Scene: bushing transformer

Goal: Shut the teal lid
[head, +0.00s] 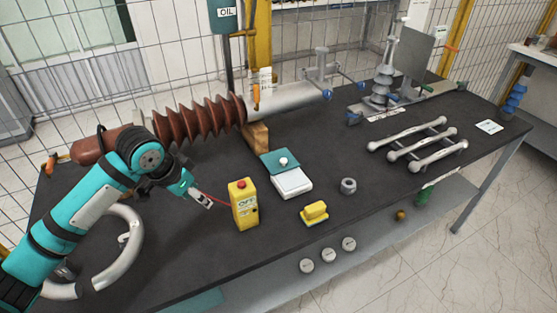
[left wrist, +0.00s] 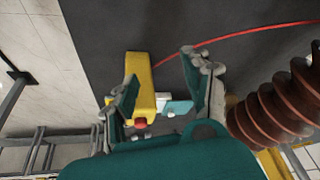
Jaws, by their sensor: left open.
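The teal lid (head: 279,160) with a pale knob stands open at the back edge of a small white box (head: 292,183), near the middle of the dark table. In the left wrist view, a teal piece that looks like the lid (left wrist: 177,108) shows between my fingers, beyond the yellow box. My left gripper (head: 204,201) is open and empty, left of the lid and apart from it. Its two spread fingers also show in the left wrist view (left wrist: 160,72). My right gripper is in neither view.
A yellow box with a red button (head: 244,204) stands between my left gripper and the white box. A ribbed brown bushing (head: 200,116) lies behind on a wooden block (head: 256,137). A yellow block (head: 315,213) and a nut (head: 348,186) lie to the right.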

